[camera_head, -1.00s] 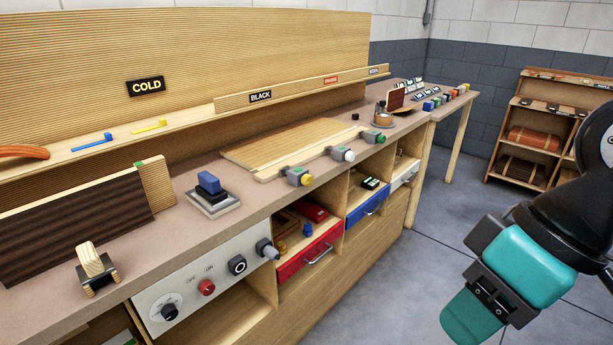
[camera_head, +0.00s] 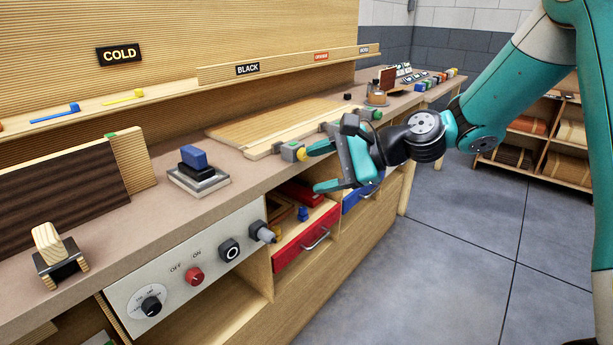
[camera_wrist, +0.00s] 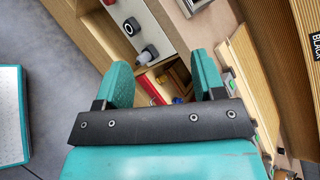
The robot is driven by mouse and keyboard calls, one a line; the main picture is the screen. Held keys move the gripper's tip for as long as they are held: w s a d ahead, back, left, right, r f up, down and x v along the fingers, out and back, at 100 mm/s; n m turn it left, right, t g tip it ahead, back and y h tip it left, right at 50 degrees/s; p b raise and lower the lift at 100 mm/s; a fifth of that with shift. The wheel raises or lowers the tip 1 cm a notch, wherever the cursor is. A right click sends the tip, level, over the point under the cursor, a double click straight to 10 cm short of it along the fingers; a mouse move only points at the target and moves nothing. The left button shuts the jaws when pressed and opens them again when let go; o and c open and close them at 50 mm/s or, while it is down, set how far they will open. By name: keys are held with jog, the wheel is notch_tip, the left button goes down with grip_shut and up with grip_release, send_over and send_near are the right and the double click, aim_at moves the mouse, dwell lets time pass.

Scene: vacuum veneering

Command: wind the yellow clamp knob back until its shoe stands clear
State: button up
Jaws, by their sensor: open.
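The yellow clamp knob (camera_head: 302,155) sticks out from its grey clamp body (camera_head: 289,151) at the bench's front edge, beside a light wood board (camera_head: 262,127). The clamp's shoe cannot be made out. My gripper (camera_head: 324,167) is open just in front and to the right of the knob. Its upper finger is close to the knob in the picture; contact cannot be told. The lower finger hangs in front of the shelf opening. In the wrist view my gripper's fingers (camera_wrist: 163,78) stand apart; the clamp knob cannot be picked out there.
An open red drawer (camera_head: 308,239) and a blue drawer (camera_head: 358,195) lie below my gripper. A green clamp knob (camera_head: 376,115) is farther back. Floor (camera_head: 440,260) in front is clear.

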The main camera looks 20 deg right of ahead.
jog(key=w+d+f+m+t+b, duration=0.2)
jog(key=w+d+f+m+t, duration=0.25)
jog(key=d+m, duration=0.3)
jog(key=w+d+f+m+t+b, duration=0.1)
jog(key=w+d+f+m+t, duration=0.35)
jog(key=d+m, duration=0.3)
jog(key=m+p, duration=0.1)
jog(key=p, duration=1)
send_near(303, 154)
jog(key=w+d+x, duration=0.1)
jog(key=x, duration=0.8)
jog(key=shift+f+g+p, duration=0.4)
jog(key=shift+f, duration=0.1)
jog(key=shift+w, duration=0.1)
jog(key=shift+c, duration=0.2)
jog(key=shift+h, duration=0.3)
jog(key=c, duration=0.9)
